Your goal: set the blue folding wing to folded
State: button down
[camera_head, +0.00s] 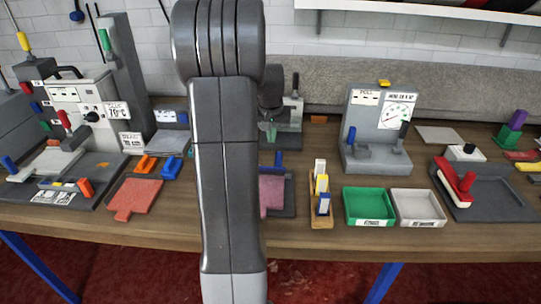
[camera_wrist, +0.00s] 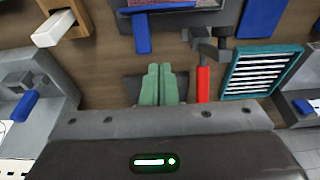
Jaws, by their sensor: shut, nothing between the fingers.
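My gripper (camera_wrist: 160,85) is shut and empty, its two green fingers together above the table in the wrist view. Two blue parts could be the folding wing; I cannot tell which. A narrow blue bar (camera_wrist: 142,33) stands at the edge of a grey plate that bears a pink piece (camera_head: 272,195); this bar also shows in the head view (camera_head: 278,158). A wider blue panel (camera_wrist: 262,18) lies to the right of it in the wrist view; my arm seems to hide it in the head view. My fingers are apart from both.
A red handle (camera_wrist: 203,84) and a teal slatted frame (camera_wrist: 262,72) lie right of my fingers in the wrist view. A wooden rack (camera_head: 320,215), green tray (camera_head: 369,221) and gauge stand (camera_head: 350,152) stand right of my arm in the head view.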

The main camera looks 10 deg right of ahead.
aim_at(271, 168)
jog(key=f, duration=0.2)
jog(key=s+f+p, duration=0.1)
jog(key=f, duration=0.4)
jog(key=shift+s+a, duration=0.15)
jog(key=shift+a, duration=0.05)
jog(key=shift+s+a+f+p, duration=0.1)
jog(key=shift+s+f+p, duration=0.2)
jog(key=shift+s+f+b, duration=0.15)
jog(key=shift+f+b, duration=0.05)
jog(key=shift+b, duration=0.55)
jog(key=shift+r+t, duration=0.1)
jog(key=shift+t, duration=0.2)
jog(key=shift+s+a+t+b, duration=0.1)
jog(key=shift+s+t+b, duration=0.25)
jog(key=shift+b, duration=1)
